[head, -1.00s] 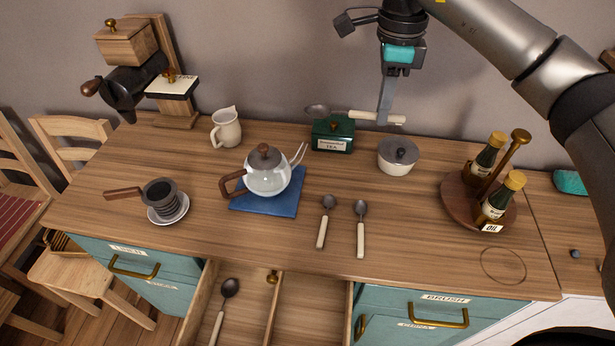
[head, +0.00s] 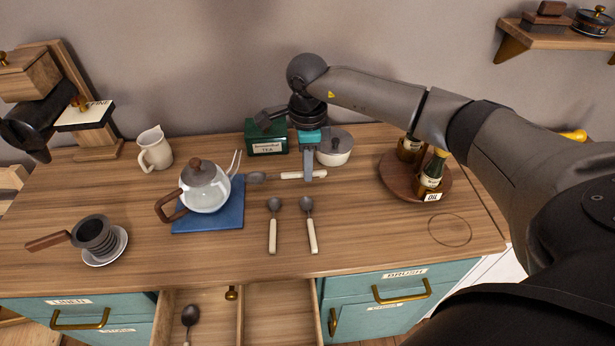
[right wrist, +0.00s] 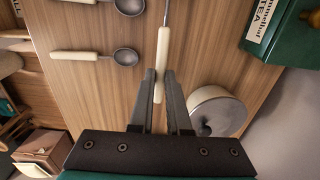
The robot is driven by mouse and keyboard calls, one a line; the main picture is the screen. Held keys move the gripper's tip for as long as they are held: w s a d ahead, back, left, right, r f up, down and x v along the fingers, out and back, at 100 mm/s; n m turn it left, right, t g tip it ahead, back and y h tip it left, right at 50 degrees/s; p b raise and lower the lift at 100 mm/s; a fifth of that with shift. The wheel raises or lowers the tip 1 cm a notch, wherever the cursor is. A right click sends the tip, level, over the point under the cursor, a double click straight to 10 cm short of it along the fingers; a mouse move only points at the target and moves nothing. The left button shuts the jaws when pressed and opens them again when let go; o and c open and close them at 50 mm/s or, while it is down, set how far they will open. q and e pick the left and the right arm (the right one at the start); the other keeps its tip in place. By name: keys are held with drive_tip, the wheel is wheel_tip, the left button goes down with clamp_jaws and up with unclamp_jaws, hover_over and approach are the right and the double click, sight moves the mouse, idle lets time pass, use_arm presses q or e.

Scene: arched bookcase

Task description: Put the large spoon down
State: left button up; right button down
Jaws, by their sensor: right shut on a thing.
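The large spoon (head: 290,175) has a cream handle and a dark grey bowl pointing left in the head view. My right gripper (head: 308,177) is shut on its handle from above. In the right wrist view the handle (right wrist: 162,52) runs between the two fingertips (right wrist: 160,76), and the bowl is out of frame. The spoon lies level, low over or on the wooden counter (head: 360,215); I cannot tell whether it touches. My left gripper is not in view.
Two smaller spoons (head: 273,225) (head: 309,225) lie in front. An oil tray (head: 396,180) is right. An open drawer (head: 283,315) is below.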

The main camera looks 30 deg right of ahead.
wheel_tip(320, 180, down, 4)
drive_tip(key=shift+r, duration=0.25)
drive_tip(key=shift+f+b, duration=0.15)
drive_tip(key=shift+b, duration=0.2)
drive_tip(key=c, duration=0.9)
unclamp_jaws()
